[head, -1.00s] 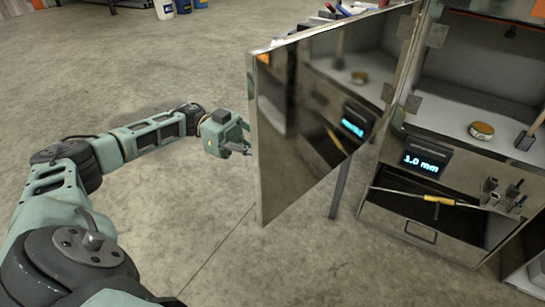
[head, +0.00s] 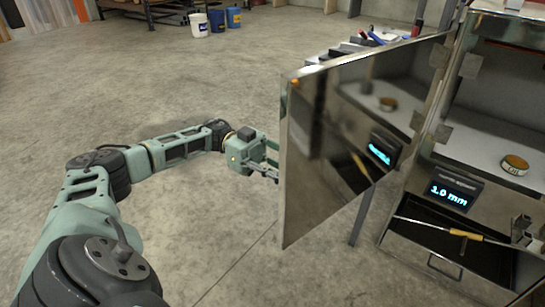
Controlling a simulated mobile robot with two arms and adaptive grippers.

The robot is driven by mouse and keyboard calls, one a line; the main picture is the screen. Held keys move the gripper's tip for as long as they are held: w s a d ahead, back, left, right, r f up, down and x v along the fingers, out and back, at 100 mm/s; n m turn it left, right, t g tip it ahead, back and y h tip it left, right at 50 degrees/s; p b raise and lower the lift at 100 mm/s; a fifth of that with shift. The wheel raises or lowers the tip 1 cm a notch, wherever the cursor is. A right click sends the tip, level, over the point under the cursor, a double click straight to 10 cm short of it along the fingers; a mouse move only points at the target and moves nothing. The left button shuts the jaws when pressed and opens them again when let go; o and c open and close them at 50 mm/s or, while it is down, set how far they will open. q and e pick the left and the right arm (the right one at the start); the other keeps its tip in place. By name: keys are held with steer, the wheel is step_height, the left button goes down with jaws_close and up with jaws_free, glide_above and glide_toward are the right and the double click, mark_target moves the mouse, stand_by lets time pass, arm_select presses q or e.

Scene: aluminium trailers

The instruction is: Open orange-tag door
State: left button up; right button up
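The metal cabinet door (head: 335,150) with a small orange tag (head: 295,82) at its upper free corner stands swung wide open on hinges at its right edge. Its shiny face mirrors the cabinet's shelf and display. My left gripper (head: 272,162) is at the door's free edge, on its far side. Its fingertips are partly hidden there, and whether they touch the door I cannot tell. Two fingers seem apart, with a gap between them. My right gripper is not in view.
The open cabinet shelf (head: 480,150) holds a round tin (head: 514,165). Below are a display reading 1.0 mm (head: 451,195) and an open drawer (head: 430,264) with a yellow-handled tool (head: 466,235). Buckets (head: 199,25) stand far back. The floor at left is clear.

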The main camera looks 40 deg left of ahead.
arm_select(q)
steer(key=a, duration=1.1)
steer(key=shift+s, duration=0.3)
